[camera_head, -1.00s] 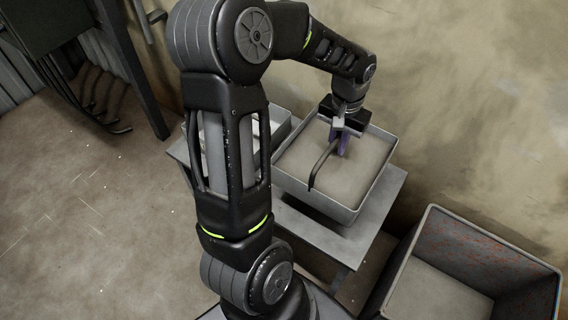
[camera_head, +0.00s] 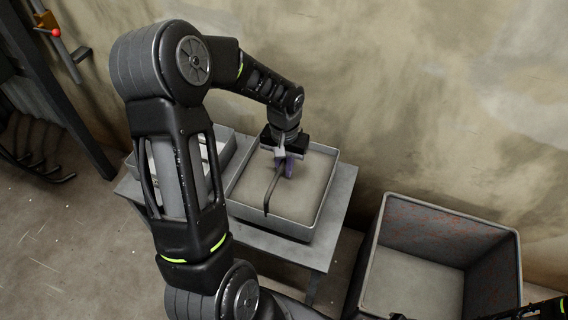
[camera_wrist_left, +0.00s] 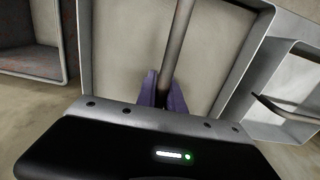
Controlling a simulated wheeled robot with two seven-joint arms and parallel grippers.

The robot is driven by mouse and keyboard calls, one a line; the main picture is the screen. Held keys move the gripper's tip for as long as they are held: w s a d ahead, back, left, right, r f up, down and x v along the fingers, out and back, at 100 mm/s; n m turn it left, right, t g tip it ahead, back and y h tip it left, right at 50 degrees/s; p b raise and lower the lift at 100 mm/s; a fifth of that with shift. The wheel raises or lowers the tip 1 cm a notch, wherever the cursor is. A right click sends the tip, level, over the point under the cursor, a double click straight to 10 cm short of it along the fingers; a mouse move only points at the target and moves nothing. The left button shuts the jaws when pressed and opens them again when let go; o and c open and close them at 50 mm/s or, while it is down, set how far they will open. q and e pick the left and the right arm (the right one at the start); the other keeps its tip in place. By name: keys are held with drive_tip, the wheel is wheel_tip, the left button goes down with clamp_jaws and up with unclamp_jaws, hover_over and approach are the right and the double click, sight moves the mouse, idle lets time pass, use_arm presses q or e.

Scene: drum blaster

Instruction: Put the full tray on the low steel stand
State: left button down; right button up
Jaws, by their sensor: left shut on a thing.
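A grey square tray (camera_head: 318,205) with a flat beige inside sits over a grey steel stand (camera_head: 338,208) in the head view. I cannot tell whether that beige is fill or bare floor, or whether the tray touches the stand. My left gripper (camera_head: 287,168) is over the tray's middle, its purple fingers shut on the dark handle bar (camera_head: 270,193). The wrist view also shows the gripper (camera_wrist_left: 163,92), the bar (camera_wrist_left: 174,45) and the tray's wall (camera_wrist_left: 87,55). My right gripper is not in view.
A second grey tray (camera_head: 226,150), partly hidden by my left arm, stands left of the first. A large open bin (camera_head: 368,262) with reddish-specked inner walls is at right on the floor. A wall runs close behind the stand. Floor at left is open.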

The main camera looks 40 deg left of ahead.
sight(284, 190)
use_arm(q)
drive_tip(key=shift+w, duration=0.1)
drive_tip(key=shift+f, duration=1.8)
drive_tip(key=shift+f, duration=0.1)
drive_tip(key=c, duration=1.5)
unclamp_jaws()
drive_tip(key=shift+o, duration=0.2)
wheel_tip(284, 190, up, 12)
drive_tip(key=shift+r+p, duration=0.1)
drive_tip(key=shift+p, duration=0.4)
